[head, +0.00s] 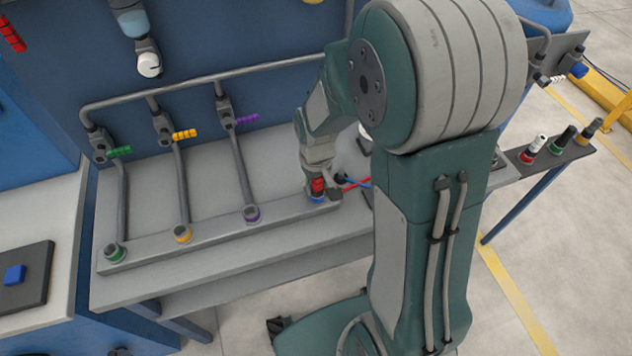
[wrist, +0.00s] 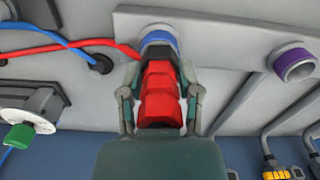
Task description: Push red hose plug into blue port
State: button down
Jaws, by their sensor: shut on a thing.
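My gripper (head: 320,186) is shut on the red hose plug (head: 317,184), at the right end of the grey port rail. In the wrist view the red plug (wrist: 159,92) sits between the two fingers of my gripper (wrist: 161,85). The blue port (wrist: 158,38) is directly beyond the plug's tip, and it also shows just below the plug in the head view (head: 317,199). The plug lines up with the port and its tip overlaps the port's rim in view. I cannot tell how deep it sits.
The rail also carries a purple port (head: 252,214), a yellow port (head: 182,233) and a green port (head: 114,253), each with a grey pipe above. Red and blue hoses (wrist: 60,38) lie left of the port in the wrist view. My arm hides part of the bench's right side.

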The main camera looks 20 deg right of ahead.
jog(key=shift+c, duration=1)
grip_release()
notch_tip(320, 180, up, 12)
jog(key=shift+r, duration=0.1)
jog(key=s+r+m+t, duration=0.1)
jog(key=s+r+t, duration=0.1)
jog(key=s+r, duration=0.3)
jog(key=s+r+t, duration=0.3)
jog(key=s+r, duration=0.2)
jog(key=s, duration=0.4)
jog(key=shift+s+m+t, duration=0.15)
jog(key=shift+m+t, duration=0.15)
jog(key=shift+m, duration=0.1)
